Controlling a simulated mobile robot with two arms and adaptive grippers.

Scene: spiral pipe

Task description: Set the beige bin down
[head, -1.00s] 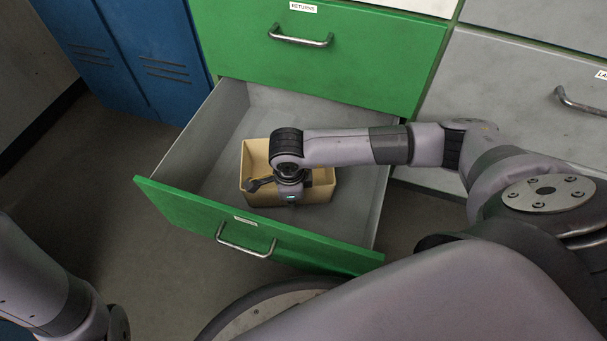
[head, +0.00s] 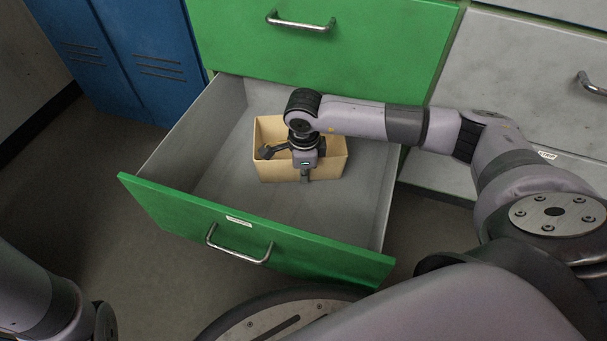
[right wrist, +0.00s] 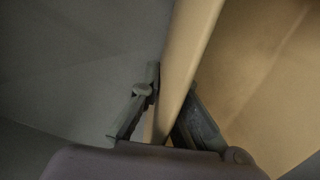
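The beige bin (head: 330,170) is inside the open green drawer (head: 175,205), upright, towards the drawer's back and middle. I cannot tell whether its base touches the drawer floor. My right gripper (head: 288,163) is over the bin's near wall, with one finger inside the bin and one outside. In the right wrist view, the two fingers (right wrist: 169,85) close in on both sides of the beige wall (right wrist: 187,45) and appear to pinch it. The arm hides part of the bin's far rim and interior. My left gripper is out of view; only the left arm shows at lower left.
The grey drawer floor (head: 215,180) is bare left of and in front of the bin. The drawer's front has a metal handle (head: 238,250). A closed green drawer (head: 370,50) is above, blue lockers (head: 120,60) stand left and grey drawers (head: 530,80) right.

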